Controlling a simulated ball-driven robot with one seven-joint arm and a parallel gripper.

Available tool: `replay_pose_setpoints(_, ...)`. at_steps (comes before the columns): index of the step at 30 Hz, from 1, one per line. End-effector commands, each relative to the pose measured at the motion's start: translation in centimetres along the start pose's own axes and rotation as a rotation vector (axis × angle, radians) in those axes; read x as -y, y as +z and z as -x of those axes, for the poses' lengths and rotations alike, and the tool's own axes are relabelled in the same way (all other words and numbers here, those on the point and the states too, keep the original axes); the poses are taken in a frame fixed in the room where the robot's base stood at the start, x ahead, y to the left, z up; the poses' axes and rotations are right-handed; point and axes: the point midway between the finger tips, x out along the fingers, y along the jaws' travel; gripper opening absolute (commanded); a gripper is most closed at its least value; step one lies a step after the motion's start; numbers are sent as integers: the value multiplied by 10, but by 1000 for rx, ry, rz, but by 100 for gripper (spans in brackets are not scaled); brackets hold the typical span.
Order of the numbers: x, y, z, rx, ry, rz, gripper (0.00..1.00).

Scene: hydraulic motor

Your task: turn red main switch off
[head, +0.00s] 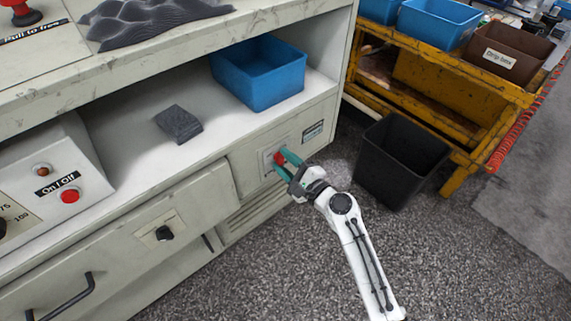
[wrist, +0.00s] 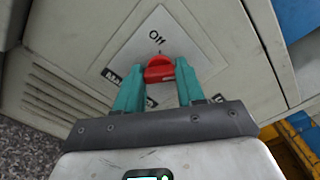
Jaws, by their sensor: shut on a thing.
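The red main switch (head: 279,158) sits on a light plate on the cabinet's lower front panel in the head view. In the wrist view the red switch knob (wrist: 159,69) shows below the printed word "Off" on a pale plate (wrist: 185,40). My gripper (head: 285,160) reaches the panel from the right. Its two green fingers (wrist: 159,82) stand on either side of the knob and are shut on it. The fingers hide the knob's sides, and the label beside it is partly covered.
A blue bin (head: 262,88) and a dark grey block (head: 179,123) are on the cabinet shelf above. A black bin (head: 400,160) stands on the floor to the right, near a yellow cart (head: 440,95). A black knob (head: 164,233) is further left on the cabinet front.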

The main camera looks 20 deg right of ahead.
Motion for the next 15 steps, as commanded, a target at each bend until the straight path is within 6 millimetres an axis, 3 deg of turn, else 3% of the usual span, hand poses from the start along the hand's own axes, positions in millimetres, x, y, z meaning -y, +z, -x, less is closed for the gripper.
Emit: replay_pose_setpoints(15,-5,-2,1,0,2,484,8)
